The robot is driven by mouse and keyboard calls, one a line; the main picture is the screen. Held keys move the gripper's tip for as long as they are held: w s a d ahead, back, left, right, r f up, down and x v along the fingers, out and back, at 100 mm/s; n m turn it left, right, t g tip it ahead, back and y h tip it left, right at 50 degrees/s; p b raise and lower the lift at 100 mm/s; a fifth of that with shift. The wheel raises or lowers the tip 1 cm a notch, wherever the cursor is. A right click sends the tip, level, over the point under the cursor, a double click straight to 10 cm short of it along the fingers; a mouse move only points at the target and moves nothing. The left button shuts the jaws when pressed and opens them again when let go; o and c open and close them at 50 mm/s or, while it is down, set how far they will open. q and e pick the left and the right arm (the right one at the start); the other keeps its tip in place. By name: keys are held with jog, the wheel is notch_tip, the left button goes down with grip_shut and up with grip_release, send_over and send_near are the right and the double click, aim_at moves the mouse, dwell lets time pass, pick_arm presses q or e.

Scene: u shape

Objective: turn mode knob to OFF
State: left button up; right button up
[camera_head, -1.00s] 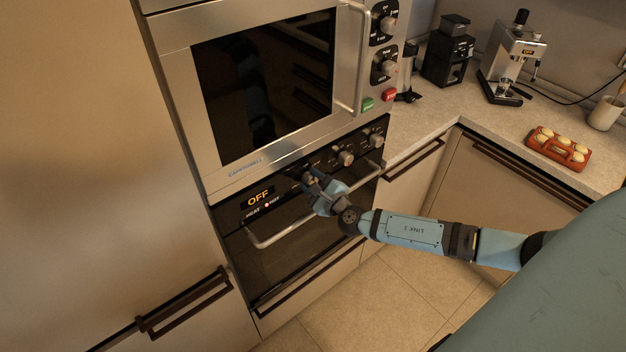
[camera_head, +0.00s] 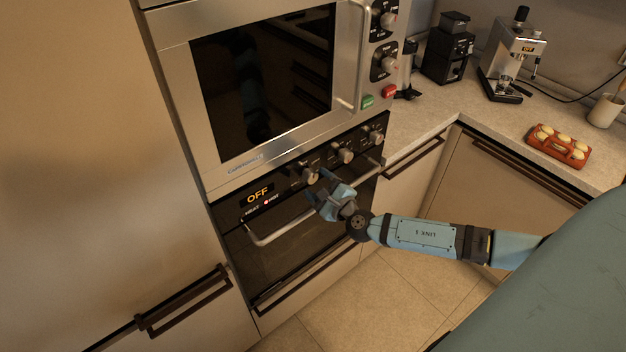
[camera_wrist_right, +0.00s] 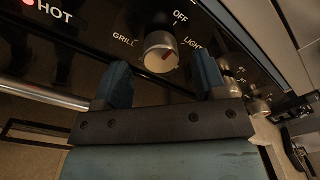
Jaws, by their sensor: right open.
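The oven's mode knob (camera_head: 311,175) is a round silver knob on the black control panel. In the right wrist view the knob (camera_wrist_right: 160,52) sits among the labels GRILL, OFF and LIGHT. My right gripper (camera_head: 322,184) is open just in front of and below the knob. In the wrist view its two blue fingers stand apart on either side below the knob, with nothing between them. My left gripper is not in view.
The oven display (camera_head: 257,194) reads OFF, with a lit red HOT light beside it. Other knobs (camera_head: 345,156) sit to the right on the panel. The oven door handle (camera_head: 283,228) runs below. A microwave (camera_head: 262,85) is above.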

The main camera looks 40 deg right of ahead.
jog(key=s+b, duration=0.2)
jog(key=s, duration=0.9)
jog(key=shift+d, duration=0.3)
